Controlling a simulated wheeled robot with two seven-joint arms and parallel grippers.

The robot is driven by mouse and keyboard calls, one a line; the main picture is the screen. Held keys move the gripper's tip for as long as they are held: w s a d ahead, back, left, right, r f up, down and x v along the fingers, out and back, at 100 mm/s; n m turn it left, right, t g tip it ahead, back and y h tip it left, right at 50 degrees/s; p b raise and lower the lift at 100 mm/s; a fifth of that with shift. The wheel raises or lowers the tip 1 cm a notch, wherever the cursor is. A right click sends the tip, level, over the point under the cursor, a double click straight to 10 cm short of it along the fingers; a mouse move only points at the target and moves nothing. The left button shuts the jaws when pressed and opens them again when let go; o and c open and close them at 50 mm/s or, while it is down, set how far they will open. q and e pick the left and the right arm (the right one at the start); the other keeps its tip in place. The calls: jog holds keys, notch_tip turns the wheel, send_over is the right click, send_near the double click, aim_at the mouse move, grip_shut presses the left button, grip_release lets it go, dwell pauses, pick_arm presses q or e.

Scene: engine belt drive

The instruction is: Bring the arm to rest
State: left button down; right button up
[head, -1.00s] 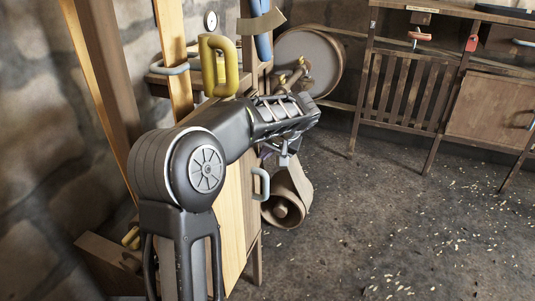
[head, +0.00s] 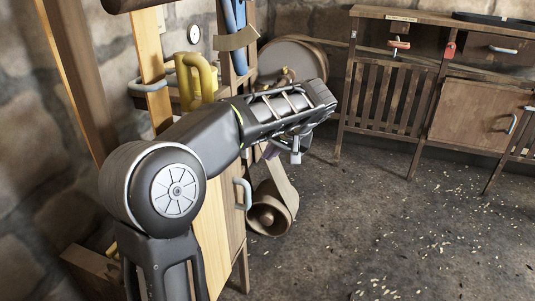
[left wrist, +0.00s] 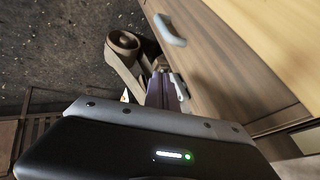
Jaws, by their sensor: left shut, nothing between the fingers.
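My left arm rises from the bottom left of the head view. Its gripper (head: 296,157) hangs at the wrist's far end, small and partly hidden by the wrist, shut and empty. Behind and below it is the belt drive, with a brown lower pulley (head: 268,216) and a pale brown belt. A large round wheel (head: 298,50) stands farther back, partly hidden by my wrist. In the left wrist view the lower pulley (left wrist: 124,42) and belt show beyond the wrist housing. The gripper looks apart from them. My right gripper is not in view.
A wooden cabinet with a grey handle (head: 242,194) stands close beside my arm. A yellow looped part (head: 208,78) is above the forearm. A workbench (head: 430,95) stands at the back right. The floor (head: 390,225) between is open, with pale chips scattered.

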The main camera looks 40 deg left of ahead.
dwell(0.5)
pick_arm(q)
jog(key=w+d+f+m+t+h, duration=0.2)
jog(key=w+d+f+m+h, duration=0.15)
jog(key=d+f, duration=0.5)
jog(key=w+d+f+m+t+h, duration=0.25)
jog(key=w+d+f, duration=0.35)
jog(key=d, duration=0.4)
jog(key=s+d+f+h, duration=0.3)
jog(key=s+d+f, duration=0.2)
jog(key=d+f, duration=0.45)
jog(key=s+d+f+n+g+h, duration=0.1)
jog(key=s+d+f, duration=0.2)
jog(key=s+f, duration=0.35)
jog(key=s+d+f+g+h, duration=0.1)
jog(key=s+d+f, duration=0.2)
jog(key=s+f, duration=0.4)
jog(key=s+d+f+n+g, duration=0.1)
jog(key=s+f+g, duration=0.1)
jog(key=s+f, duration=0.45)
jog(key=s+d+f+g, duration=0.2)
jog(key=s+f, duration=0.1)
jog(key=s, duration=0.7)
notch_tip(320, 180, up, 20)
jog(key=p, duration=1.9)
jog(key=shift+w+f, duration=0.15)
jog(key=shift+w, duration=0.15)
jog(key=shift+f, duration=0.1)
